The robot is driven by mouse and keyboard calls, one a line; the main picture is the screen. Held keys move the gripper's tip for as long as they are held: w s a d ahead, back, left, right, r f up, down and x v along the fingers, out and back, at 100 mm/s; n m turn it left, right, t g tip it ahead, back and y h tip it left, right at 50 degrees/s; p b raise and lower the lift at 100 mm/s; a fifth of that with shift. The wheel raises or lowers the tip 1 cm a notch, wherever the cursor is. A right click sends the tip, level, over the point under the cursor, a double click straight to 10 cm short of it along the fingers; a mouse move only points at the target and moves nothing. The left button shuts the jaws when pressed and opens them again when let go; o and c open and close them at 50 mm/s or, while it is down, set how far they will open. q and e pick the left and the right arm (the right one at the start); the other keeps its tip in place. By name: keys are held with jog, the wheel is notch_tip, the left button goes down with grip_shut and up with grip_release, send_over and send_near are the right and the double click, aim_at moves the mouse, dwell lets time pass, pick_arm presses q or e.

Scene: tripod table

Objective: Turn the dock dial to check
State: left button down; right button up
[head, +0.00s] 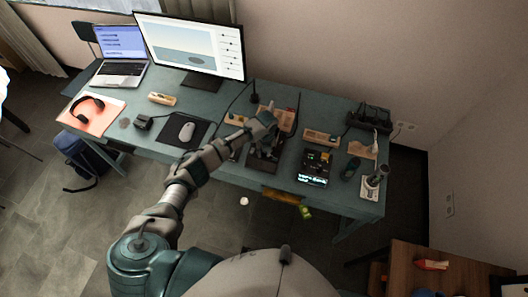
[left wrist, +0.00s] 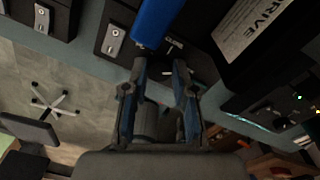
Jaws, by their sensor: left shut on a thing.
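My left gripper (head: 262,148) reaches in over the right half of the blue-grey table (head: 225,103), at a dark unit (head: 266,163) that it partly covers. In the left wrist view its two fingers (left wrist: 160,66) are closed in on a dark thing with a pale mark, which looks like the dial (left wrist: 171,50). The fingers hide much of it, and I cannot read its setting. A blue bar (left wrist: 155,20) stands close beyond the fingertips. My right gripper is not in view.
A black box with a lit display (head: 314,167) stands right of the gripper. A monitor (head: 190,45), a laptop (head: 121,57), headphones (head: 88,105) and a mouse (head: 187,131) are to the left. A power strip (head: 369,118) lies at the back right. Thin upright rods stand near the gripper.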

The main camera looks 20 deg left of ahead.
pick_arm(q)
jog(key=shift+w+r, duration=0.2)
jog(key=c, duration=0.9)
grip_release()
jog(key=shift+f, duration=0.15)
jog(key=r, duration=1.2)
jog(key=shift+w+d, duration=0.15)
jog(key=shift+d, duration=0.15)
jog(key=shift+f, duration=0.1)
